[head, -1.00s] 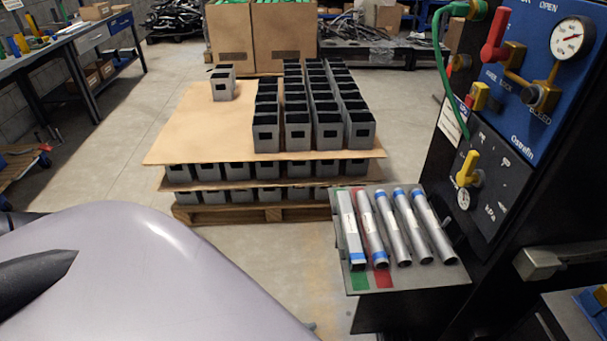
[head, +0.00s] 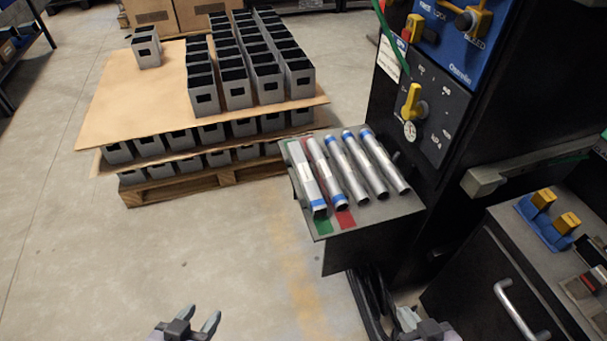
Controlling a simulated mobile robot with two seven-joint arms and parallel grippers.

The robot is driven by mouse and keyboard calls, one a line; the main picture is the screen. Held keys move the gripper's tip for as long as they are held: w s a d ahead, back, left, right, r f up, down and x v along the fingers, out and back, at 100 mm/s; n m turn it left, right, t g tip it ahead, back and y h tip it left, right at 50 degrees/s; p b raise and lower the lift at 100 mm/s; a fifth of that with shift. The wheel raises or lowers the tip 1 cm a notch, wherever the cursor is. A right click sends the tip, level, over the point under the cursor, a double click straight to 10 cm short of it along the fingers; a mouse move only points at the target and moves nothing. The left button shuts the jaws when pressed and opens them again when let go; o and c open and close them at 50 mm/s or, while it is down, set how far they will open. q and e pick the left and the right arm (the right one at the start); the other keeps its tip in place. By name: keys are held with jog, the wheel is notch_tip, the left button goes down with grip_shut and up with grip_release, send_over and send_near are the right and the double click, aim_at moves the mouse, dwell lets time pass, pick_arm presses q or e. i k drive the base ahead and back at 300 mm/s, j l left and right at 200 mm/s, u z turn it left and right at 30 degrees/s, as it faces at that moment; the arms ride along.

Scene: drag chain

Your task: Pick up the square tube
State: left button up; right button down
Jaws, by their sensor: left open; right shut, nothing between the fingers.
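The square tube (head: 303,182) is a grey, square-section tube with a blue band near its front end. It lies leftmost in a row of tubes on a small grey shelf (head: 395,208), with a green mark (head: 323,227) at its front end. My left gripper (head: 201,315) is at the bottom edge, left of and well short of the shelf, open and empty. My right gripper (head: 408,318) is at the bottom edge, right of centre, partly cut off, shut and empty. Both are apart from the tubes.
Several round tubes (head: 347,170) lie right of the square tube, one by a red mark (head: 345,218). A black machine panel (head: 425,125) stands behind the shelf. Black cables (head: 372,300) hang below it. A pallet (head: 170,190) with grey boxes stands left. Open floor lies in front.

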aim_at(317, 205)
jog(key=z, duration=2.75)
jog(key=u, duration=2.8)
jog(key=i+u, duration=0.25)
jog(key=u, duration=0.2)
jog(key=i+l+u, duration=0.15)
jog(key=u, duration=0.25)
jog(key=i, duration=0.1)
